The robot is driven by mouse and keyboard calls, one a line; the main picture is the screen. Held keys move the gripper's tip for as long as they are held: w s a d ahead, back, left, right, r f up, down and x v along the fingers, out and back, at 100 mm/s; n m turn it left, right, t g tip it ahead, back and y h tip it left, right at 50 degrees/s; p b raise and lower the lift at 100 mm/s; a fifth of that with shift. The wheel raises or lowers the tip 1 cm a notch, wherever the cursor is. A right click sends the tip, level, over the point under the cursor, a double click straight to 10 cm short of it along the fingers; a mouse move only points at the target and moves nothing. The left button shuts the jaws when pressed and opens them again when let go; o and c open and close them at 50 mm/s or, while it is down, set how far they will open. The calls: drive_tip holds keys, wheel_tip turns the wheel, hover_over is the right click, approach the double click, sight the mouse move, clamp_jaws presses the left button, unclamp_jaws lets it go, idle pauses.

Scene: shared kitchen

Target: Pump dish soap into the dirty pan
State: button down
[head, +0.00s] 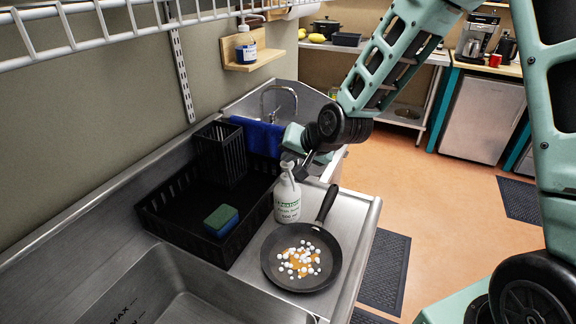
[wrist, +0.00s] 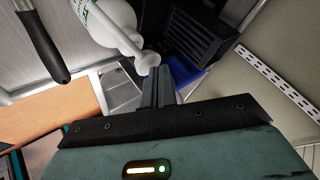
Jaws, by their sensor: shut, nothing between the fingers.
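The black frying pan (head: 290,284) sits on the steel counter in the head view, with orange residue and white foam blobs inside it. Its handle (head: 327,204) points up to the right and also shows in the wrist view (wrist: 42,45). The white soap bottle (head: 287,203) with green lettering stands upright just behind the pan. In the wrist view the bottle (wrist: 105,20) is close, with its white pump spout (wrist: 148,60) near my fingertips. My gripper (head: 303,168) is shut and empty beside the pump head; I cannot tell whether they touch.
A black dish rack (head: 163,222) with a green-and-blue sponge (head: 221,220) lies left of the bottle. A sink (head: 170,290) is at the front left. A blue cloth (head: 258,136) hangs behind, near the faucet (head: 280,98). A wire shelf (head: 110,28) hangs overhead.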

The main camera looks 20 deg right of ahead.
sight(290, 166)
drive_tip(key=shift+f+b, duration=0.3)
drive_tip(key=shift+f, duration=0.25)
idle(0.4)
drive_tip(key=shift+r+p, duration=0.3)
drive_tip(key=shift+r, duration=0.25)
drive_tip(key=shift+r+p, duration=2.35)
drive_tip(key=shift+r, duration=0.75)
drive_tip(key=shift+f, duration=0.1)
